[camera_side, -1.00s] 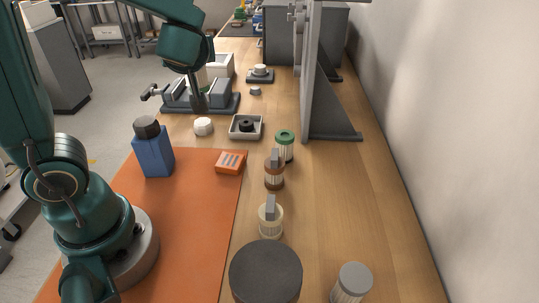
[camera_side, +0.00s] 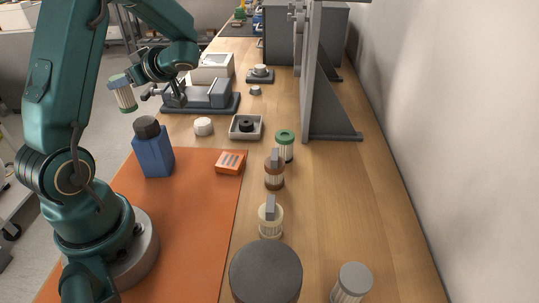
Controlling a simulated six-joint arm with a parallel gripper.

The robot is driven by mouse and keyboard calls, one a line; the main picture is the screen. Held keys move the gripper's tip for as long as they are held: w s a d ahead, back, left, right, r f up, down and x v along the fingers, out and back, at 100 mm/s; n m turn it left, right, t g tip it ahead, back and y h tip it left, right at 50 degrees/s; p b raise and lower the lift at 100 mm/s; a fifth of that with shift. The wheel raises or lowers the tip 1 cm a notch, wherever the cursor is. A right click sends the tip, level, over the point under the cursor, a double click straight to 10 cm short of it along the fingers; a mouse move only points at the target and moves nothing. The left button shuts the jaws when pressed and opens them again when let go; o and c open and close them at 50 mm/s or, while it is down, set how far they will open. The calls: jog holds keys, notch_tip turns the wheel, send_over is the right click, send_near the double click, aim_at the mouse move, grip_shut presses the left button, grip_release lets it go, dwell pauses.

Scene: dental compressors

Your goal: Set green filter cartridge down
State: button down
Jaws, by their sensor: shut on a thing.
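My gripper (camera_side: 137,88) is at the upper left, shut on a green filter cartridge (camera_side: 124,97). The cartridge has a pale ribbed body and is slightly tilted. It hangs in the air left of the vise, with the floor behind it in this view. A second green-topped cartridge (camera_side: 285,144) stands on the wooden bench right of centre, apart from my gripper. The finger contact on the held cartridge is too small to make out.
A grey vise (camera_side: 213,95) sits behind the blue bottle (camera_side: 153,154). An orange mat (camera_side: 190,225) covers the bench's left front. A small tray (camera_side: 259,128) holds a black part. Brown (camera_side: 274,176) and cream (camera_side: 270,220) cartridges stand near a grey upright plate (camera_side: 318,80).

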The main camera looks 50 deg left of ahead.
jog(key=shift+w+d+f, duration=0.25)
jog(key=shift+w+f, duration=1.05)
jog(key=shift+f, duration=0.15)
jog(key=shift+w+d+f, duration=0.3)
jog(key=shift+w+f, duration=0.95)
jog(key=shift+f, duration=0.2)
jog(key=shift+w+d+f, duration=0.25)
jog(key=shift+w+f, duration=1.05)
jog(key=shift+f, duration=0.15)
jog(key=shift+f, duration=0.15)
jog(key=shift+c, duration=1.6)
grip_release()
